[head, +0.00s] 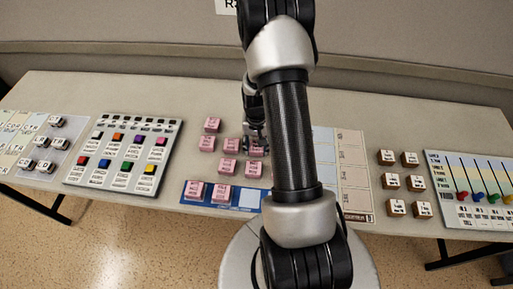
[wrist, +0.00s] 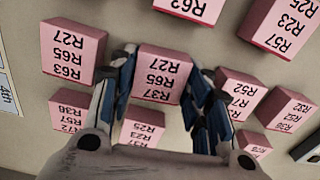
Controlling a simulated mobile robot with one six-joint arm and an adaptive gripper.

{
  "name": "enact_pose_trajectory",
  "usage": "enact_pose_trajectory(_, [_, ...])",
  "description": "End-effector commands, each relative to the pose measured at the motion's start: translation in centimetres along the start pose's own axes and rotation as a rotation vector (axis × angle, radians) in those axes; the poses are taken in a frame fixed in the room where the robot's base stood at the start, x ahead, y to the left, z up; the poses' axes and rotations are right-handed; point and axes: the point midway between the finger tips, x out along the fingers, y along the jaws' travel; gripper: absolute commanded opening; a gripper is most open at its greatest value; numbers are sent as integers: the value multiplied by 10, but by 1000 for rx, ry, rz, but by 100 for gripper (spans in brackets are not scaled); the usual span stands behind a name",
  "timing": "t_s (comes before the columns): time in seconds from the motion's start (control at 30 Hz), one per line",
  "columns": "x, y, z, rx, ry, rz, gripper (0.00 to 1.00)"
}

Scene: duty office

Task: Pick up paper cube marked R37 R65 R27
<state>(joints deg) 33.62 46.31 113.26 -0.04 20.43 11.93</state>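The pink paper cube marked R37 R65 R27 (wrist: 163,72) is in the middle of the wrist view, its label upside down there. My gripper (wrist: 168,75) is open, with one finger on each side of this cube. Whether the pads touch it I cannot tell. In the head view my gripper (head: 256,138) is low over the pink cubes, and the cube (head: 257,151) is partly hidden by it and my arm.
Close by in the wrist view are a pink cube marked R63 R65 R27 (wrist: 72,50), one ending R37 (wrist: 143,127) and several others. In the head view, a blue strip (head: 250,199) holds pink cubes, a button panel (head: 124,155) stands left, and brown blocks (head: 390,182) stand right.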

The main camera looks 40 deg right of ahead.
Motion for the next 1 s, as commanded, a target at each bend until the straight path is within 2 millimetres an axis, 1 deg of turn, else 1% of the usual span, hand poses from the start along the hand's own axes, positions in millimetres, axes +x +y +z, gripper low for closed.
enact_pose_trajectory(0.03, [0, 0, 0, 0, 0, 0, 39])
enact_pose_trajectory(0.33, [0, 0, 0, 0, 0, 0, 19])
enact_pose_trajectory(0.57, [-1, 0, 0, 0, 0, 0, 19])
enact_pose_trajectory(0.67, [-4, 0, 0, 0, 1, 0, 19])
enact_pose_trajectory(0.77, [-12, 0, -1, 0, 3, -1, 19])
enact_pose_trajectory(0.87, [-26, 0, -1, 0, 3, -1, 19])
enact_pose_trajectory(1.0, [-55, 0, -1, 0, 4, -1, 19])
